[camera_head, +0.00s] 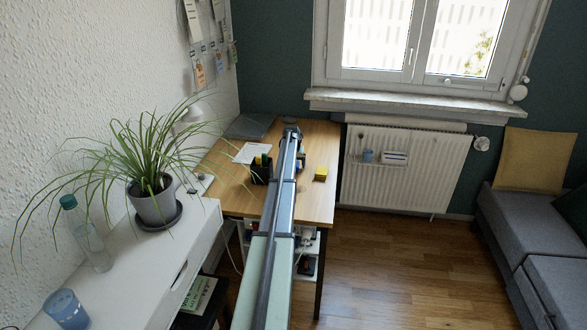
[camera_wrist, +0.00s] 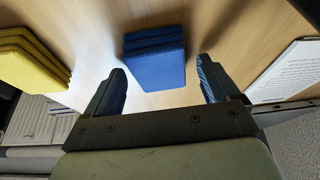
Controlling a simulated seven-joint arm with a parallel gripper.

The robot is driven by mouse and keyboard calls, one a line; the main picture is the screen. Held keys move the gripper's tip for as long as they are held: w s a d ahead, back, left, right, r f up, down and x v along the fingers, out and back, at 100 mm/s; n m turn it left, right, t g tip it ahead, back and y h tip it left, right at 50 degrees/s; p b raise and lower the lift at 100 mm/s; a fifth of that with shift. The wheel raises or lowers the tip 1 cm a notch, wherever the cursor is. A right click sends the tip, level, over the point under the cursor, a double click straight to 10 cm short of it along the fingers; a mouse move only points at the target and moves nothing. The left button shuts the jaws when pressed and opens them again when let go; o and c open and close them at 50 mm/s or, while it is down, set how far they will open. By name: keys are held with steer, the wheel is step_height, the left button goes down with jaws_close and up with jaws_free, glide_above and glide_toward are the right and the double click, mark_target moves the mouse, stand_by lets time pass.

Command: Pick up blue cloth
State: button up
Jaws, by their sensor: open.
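The blue cloth (camera_wrist: 154,50) is a folded stack lying on the wooden table in the wrist view. My gripper (camera_wrist: 160,66) is open and empty. Its two fingers point toward the near end of the cloth, one on each side, with a gap to each. Whether the fingertips are level with the cloth or above it I cannot tell. In the head view my arm stretches over the table, and I cannot make out the blue cloth clearly there.
A folded yellow cloth (camera_wrist: 34,52) lies left of the blue one; it also shows in the head view (camera_head: 320,174). A white sheet (camera_wrist: 290,72) lies at the right. A dark holder (camera_head: 261,170) stands left of my arm on the wooden table (camera_head: 313,205).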

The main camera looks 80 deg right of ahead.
stand_by(0.3)
steer(key=c, duration=1.1)
step_height(320, 180, up, 10)
steer(key=shift+r, duration=0.25)
